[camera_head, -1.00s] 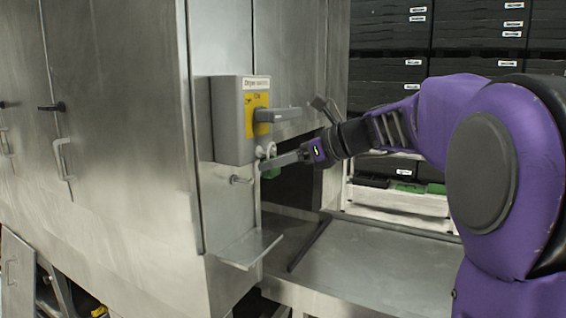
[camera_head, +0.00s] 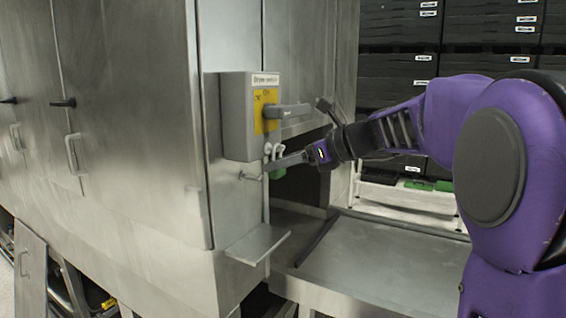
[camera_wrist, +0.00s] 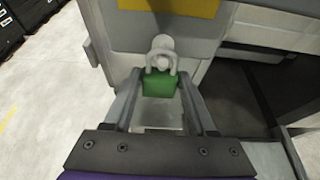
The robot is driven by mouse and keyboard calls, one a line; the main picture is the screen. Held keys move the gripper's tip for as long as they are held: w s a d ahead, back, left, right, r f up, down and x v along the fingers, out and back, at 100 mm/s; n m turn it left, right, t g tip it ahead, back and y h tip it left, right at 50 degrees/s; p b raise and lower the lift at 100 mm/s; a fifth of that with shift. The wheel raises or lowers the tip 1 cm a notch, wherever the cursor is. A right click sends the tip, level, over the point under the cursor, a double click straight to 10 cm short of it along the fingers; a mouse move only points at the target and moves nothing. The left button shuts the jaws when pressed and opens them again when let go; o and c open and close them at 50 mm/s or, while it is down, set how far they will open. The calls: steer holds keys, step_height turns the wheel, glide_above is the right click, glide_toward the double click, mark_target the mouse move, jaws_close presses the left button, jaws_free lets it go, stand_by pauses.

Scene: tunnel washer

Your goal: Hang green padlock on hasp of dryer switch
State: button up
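The green padlock (camera_wrist: 160,83) sits between my gripper's fingertips (camera_wrist: 160,80), body down and pale shackle up. In the head view the padlock (camera_head: 277,173) is mostly hidden by the finger. My gripper (camera_head: 271,168) appears shut on its sides. The grey dryer switch box (camera_head: 236,115) has a yellow plate and a grey handle pointing right. The pale hasp (camera_head: 273,150) is just under the box; it also shows in the wrist view (camera_wrist: 161,43). The shackle overlaps the hasp there; I cannot tell if it passes through.
A metal peg (camera_head: 250,177) sticks out below the box, left of my gripper. A small metal shelf (camera_head: 258,245) juts out lower down. The steel cabinet wall (camera_head: 130,130) fills the left. Black crates (camera_head: 400,70) stand behind. A flat metal surface (camera_head: 380,260) lies below my arm.

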steer(key=o, duration=0.4)
steer(key=shift+o, duration=0.2)
